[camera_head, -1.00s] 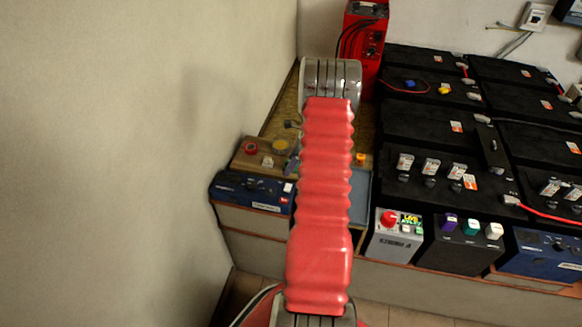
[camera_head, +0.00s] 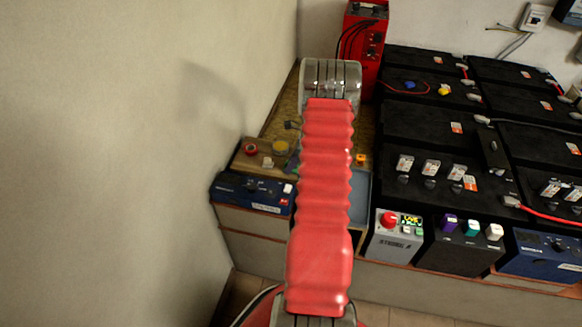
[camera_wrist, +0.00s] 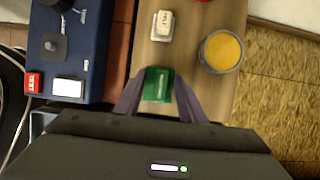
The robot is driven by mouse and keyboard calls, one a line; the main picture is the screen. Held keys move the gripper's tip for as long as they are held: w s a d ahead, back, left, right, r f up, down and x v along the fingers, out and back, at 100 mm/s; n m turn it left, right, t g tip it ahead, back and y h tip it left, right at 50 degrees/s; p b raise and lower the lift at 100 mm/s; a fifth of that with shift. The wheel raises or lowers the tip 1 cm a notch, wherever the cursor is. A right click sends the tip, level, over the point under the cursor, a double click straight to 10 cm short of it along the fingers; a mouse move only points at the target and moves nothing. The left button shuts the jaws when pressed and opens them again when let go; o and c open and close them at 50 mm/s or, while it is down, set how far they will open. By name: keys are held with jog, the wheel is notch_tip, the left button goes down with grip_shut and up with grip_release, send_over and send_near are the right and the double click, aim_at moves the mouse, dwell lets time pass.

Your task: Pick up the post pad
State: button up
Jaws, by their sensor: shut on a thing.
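The post pad (camera_wrist: 158,84) is a small green square with pale lettering. It shows in the wrist view between the two grey-purple fingers of my gripper (camera_wrist: 158,98), which is shut on it. Behind the pad is a wooden board (camera_wrist: 192,80); I cannot tell how high the pad is above it.
On the board are a yellow-topped round tin (camera_wrist: 222,52), a white block (camera_wrist: 162,25) and a red round piece (camera_head: 251,148). A blue box (camera_head: 250,192) stands beside the board. Black batteries (camera_head: 425,123) fill the right. The wall (camera_head: 120,120) is close on the left.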

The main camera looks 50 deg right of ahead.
notch_tip(320, 180, up, 10)
dwell(0.6)
dwell(0.4)
jog(key=o, duration=0.4)
jog(key=c, duration=0.3)
